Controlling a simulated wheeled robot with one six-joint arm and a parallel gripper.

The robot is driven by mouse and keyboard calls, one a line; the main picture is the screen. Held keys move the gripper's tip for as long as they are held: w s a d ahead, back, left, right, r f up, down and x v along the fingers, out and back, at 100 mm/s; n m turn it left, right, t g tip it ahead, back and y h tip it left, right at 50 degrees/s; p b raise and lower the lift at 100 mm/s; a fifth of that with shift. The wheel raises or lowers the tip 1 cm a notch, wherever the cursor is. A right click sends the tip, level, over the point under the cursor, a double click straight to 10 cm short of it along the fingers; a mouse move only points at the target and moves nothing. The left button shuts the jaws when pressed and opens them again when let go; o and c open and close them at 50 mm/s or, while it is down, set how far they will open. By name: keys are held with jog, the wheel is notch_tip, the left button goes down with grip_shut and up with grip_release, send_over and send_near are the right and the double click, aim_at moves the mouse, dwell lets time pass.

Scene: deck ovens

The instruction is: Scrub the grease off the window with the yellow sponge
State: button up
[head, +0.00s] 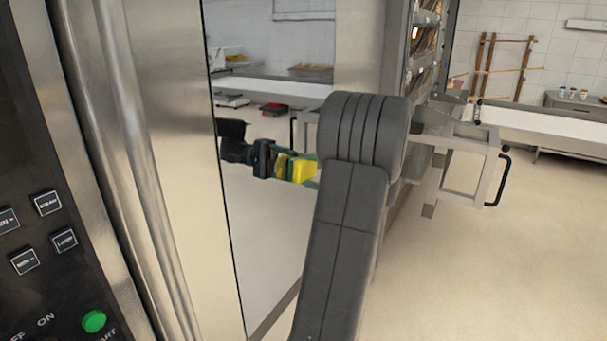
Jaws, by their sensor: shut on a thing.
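The yellow sponge (303,171) is in the head view, just left of my big grey arm link. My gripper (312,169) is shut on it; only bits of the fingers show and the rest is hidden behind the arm. The sponge faces the shiny window (275,220) of the tall steel door at the left. A darker mirrored sponge and black gripper show in the glass. The sponge is close to its mirror image; I cannot tell whether it touches the glass. I cannot make out any grease on the part of the window that shows.
A steel door frame (185,200) and a black control panel (40,200) with a green button fill the left. Behind my arm, at right, stands an oven with a metal frame and black handle (500,180). A long bench (550,130) lines the back. The floor at lower right is clear.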

aim_at(284, 166)
jog(key=shift+w+d, duration=0.2)
jog(key=shift+w, duration=0.15)
jog(key=shift+b, duration=0.3)
jog(key=shift+s, duration=0.1)
jog(key=shift+s+a+b, duration=0.95)
jog(key=shift+s+a, duration=0.3)
jog(key=shift+s, duration=0.6)
jog(key=shift+s+a+b, duration=0.95)
jog(key=shift+s+a, duration=0.3)
jog(key=shift+s, duration=0.65)
jog(key=shift+s+a+b, duration=0.95)
jog(key=shift+s+a, duration=0.3)
jog(key=shift+s, duration=0.7)
jog(key=shift+r+p, duration=1)
jog(key=shift+r, duration=0.45)
jog(key=shift+w+d, duration=0.65)
jog(key=shift+w, duration=0.35)
jog(key=shift+w+d, duration=0.7)
jog(key=shift+w, duration=0.25)
jog(key=shift+w+d, duration=0.65)
jog(key=shift+w, duration=0.35)
jog(key=shift+w+d+p, duration=0.15)
jog(key=shift+w+d, duration=0.45)
jog(key=shift+w, duration=0.35)
jog(key=shift+w+d+p, duration=0.2)
jog(key=shift+w+d, duration=0.35)
jog(key=shift+w, duration=0.4)
jog(key=shift+w+d+p, duration=0.15)
jog(key=shift+w+d, duration=0.45)
jog(key=shift+w, duration=0.35)
